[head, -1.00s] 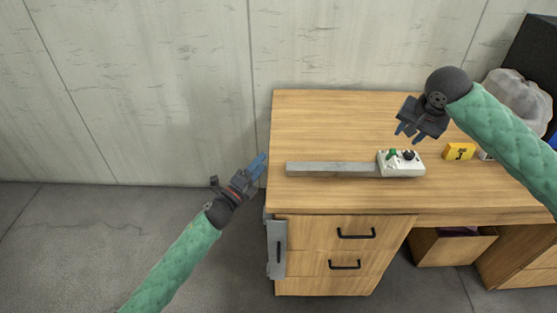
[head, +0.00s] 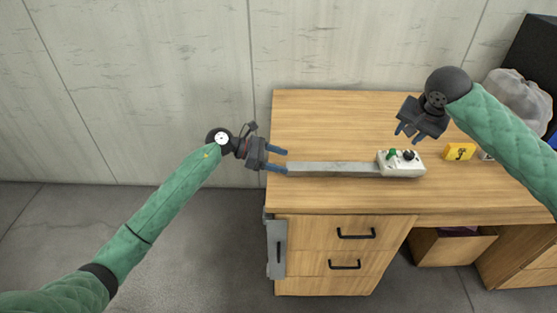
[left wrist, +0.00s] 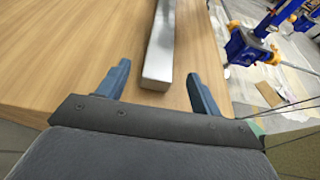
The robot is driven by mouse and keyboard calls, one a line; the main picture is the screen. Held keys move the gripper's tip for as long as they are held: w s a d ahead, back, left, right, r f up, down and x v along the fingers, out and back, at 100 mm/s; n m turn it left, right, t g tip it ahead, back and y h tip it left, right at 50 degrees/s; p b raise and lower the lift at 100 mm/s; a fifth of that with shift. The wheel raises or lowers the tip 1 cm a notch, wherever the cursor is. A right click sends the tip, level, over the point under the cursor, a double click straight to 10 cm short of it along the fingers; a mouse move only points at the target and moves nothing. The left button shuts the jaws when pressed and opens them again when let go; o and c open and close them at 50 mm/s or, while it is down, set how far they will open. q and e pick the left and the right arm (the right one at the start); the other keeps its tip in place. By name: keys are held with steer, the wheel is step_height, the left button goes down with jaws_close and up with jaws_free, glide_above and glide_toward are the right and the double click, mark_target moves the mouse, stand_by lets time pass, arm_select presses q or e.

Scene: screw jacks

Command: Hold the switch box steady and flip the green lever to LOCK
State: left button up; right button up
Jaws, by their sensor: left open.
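The white switch box (head: 402,169) sits on the desk at the right end of a grey metal bar. Its green lever (head: 392,154) and a black knob (head: 408,156) are on top. The grey bar (head: 333,169) runs left from the box. My left gripper (head: 281,160) is open at the bar's left end, fingers pointing right. In the left wrist view the bar's end (left wrist: 155,82) lies between the two blue fingers (left wrist: 158,85), apart from both. My right gripper (head: 409,136) hangs just above and behind the box, its fingers apart and empty.
The wooden desk (head: 325,112) has drawers below. In the left wrist view a blue jack-like device (left wrist: 245,45) stands beyond the desk edge.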

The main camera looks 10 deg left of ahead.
mark_target(296, 166)
arm_select(q)
steer(key=shift+x, duration=3.9)
steer(key=shift+a+f, duration=0.1)
steer(key=shift+f, duration=0.05)
steer(key=shift+c, duration=0.3)
